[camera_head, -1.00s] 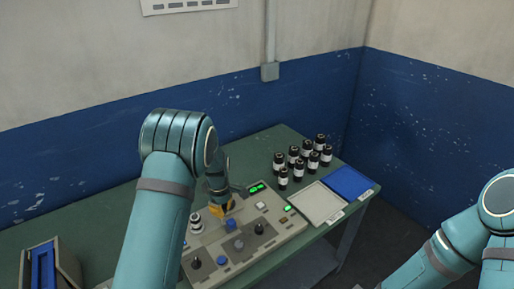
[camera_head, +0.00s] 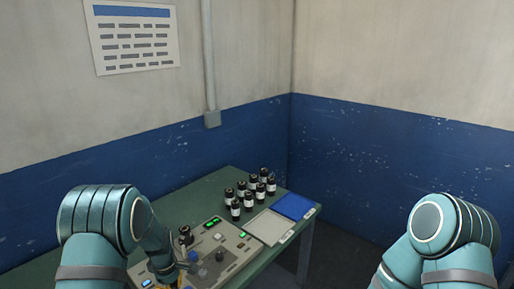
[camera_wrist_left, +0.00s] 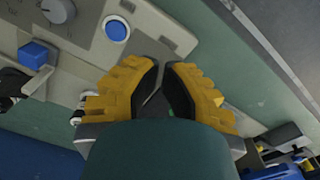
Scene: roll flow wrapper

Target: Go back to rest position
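My left arm comes in from the left in the head view. Its gripper (camera_head: 184,285) is low over the near left part of the control panel (camera_head: 203,267), mostly cut off by the bottom edge. In the left wrist view the left gripper (camera_wrist_left: 164,72) has two yellow fingers with black pads, a narrow gap between them and nothing held. The fingers are beside a round blue button (camera_wrist_left: 116,30) at the panel's edge. My right arm is raised at the right of the head view; its gripper is out of frame.
Several dark bottles with white labels (camera_head: 249,194) stand on the green table (camera_head: 190,203) behind the panel. A pale tray (camera_head: 269,227) and a blue tray (camera_head: 294,206) lie to their right. A blue and white wall is behind. Open floor shows right of the table.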

